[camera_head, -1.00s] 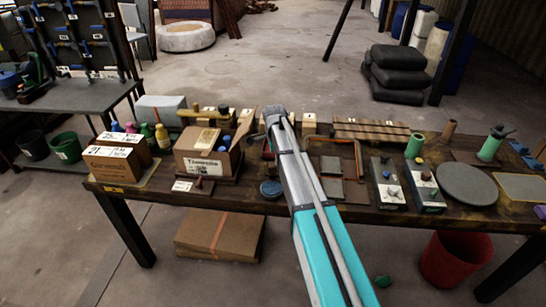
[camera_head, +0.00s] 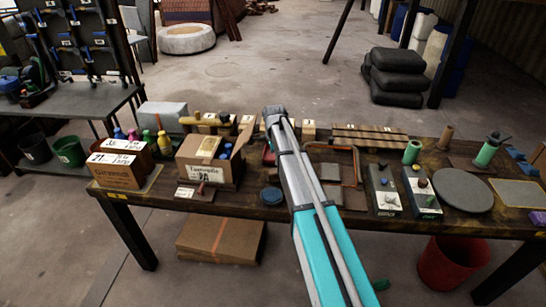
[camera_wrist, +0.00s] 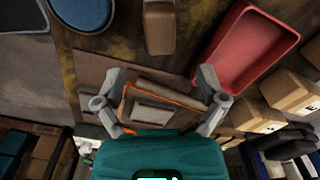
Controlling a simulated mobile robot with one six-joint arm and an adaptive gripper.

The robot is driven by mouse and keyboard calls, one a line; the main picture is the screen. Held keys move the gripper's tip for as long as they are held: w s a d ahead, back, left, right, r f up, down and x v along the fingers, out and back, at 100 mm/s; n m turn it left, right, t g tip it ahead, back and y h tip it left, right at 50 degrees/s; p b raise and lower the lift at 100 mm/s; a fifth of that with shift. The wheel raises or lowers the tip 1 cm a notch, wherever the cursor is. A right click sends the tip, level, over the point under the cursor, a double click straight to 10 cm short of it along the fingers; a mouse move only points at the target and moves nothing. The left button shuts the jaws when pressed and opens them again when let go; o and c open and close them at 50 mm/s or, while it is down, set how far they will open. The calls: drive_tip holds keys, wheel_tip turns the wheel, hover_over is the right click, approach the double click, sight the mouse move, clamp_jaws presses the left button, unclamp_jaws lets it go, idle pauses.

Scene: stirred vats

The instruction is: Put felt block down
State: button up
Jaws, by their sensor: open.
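In the wrist view, my gripper (camera_wrist: 161,76) has its two fingers spread wide, with nothing pinched between them. Beyond and between the fingers is an orange-edged frame (camera_wrist: 123,104) on a brown board. Two flat grey-brown pieces (camera_wrist: 152,114) lie within it. A brown block (camera_wrist: 160,27) lies apart, at the top of the view. I cannot tell which of these is the felt block. In the head view the orange-edged frame (camera_head: 357,163) is partly behind my arm, and my gripper's fingers are hidden.
A red tray (camera_wrist: 243,48) and a blue round lid (camera_wrist: 82,12) lie near the brown block. Cardboard boxes (camera_head: 212,160) stand left on the bench; control boxes (camera_head: 382,190) and a grey disc (camera_head: 463,190) lie right. A wooden slatted rack (camera_head: 370,134) is at the back.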

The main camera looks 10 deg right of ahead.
drive_tip(key=shift+s, duration=0.1)
drive_tip(key=s+n, duration=1.7)
drive_tip(key=s, duration=1.2)
drive_tip(key=shift+a, duration=0.3)
drive_tip(key=shift+r, duration=0.1)
wheel_tip(320, 180, up, 5)
drive_tip(key=p, duration=0.5)
drive_tip(key=shift+r, duration=0.1)
